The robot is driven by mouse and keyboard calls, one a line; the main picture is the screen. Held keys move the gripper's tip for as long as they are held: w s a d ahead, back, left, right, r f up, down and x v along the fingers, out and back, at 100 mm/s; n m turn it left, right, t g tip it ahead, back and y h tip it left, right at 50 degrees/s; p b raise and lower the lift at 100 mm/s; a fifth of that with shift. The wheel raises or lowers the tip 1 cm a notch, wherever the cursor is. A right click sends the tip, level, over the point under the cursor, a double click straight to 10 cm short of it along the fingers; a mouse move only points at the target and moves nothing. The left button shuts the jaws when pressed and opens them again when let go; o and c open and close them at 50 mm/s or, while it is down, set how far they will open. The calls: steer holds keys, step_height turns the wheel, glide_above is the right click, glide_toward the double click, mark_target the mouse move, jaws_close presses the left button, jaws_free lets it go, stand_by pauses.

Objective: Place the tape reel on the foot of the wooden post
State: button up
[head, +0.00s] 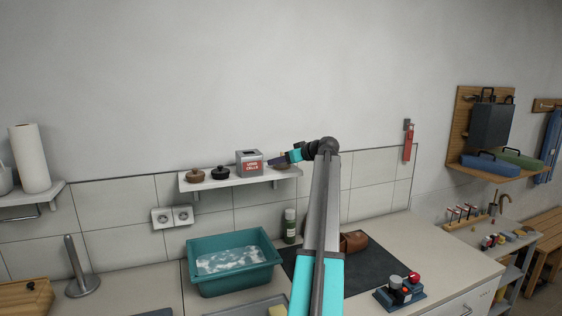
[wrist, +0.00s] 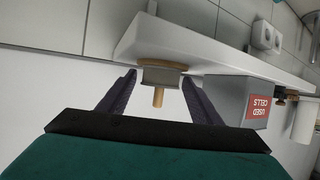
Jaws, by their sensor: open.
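In the wrist view, which shows the shelf upside down, a wooden post (wrist: 158,98) stands out from its round wooden foot (wrist: 165,64) on the shelf. A grey tape reel (wrist: 160,77) is around the post, close against the foot; I see no clear gap between them. My gripper (wrist: 160,82) is open, with one dark finger on each side of the reel and post, apparently clear of both. In the head view my gripper (head: 276,161) is over the right end of the shelf, and it largely hides the post and reel.
The white shelf (head: 225,185) also holds a grey used-cells box (head: 250,168) beside my gripper, a black lidded piece (head: 220,173) and a brown one (head: 194,175). Below are a teal basin (head: 233,279) and a green bottle (head: 290,226). The wall is close behind the shelf.

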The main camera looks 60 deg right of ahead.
steer(key=shift+r, duration=0.15)
steer(key=shift+s+a+r, duration=0.1)
steer(key=shift+s+a, duration=0.05)
steer(key=shift+s, duration=0.45)
steer(key=b+v, duration=0.3)
steer(key=v, duration=0.7)
steer(key=shift+s+r+b, duration=0.2)
steer(key=shift+s+b, duration=0.15)
steer(key=shift+b, duration=0.05)
steer(key=shift+a, duration=0.15)
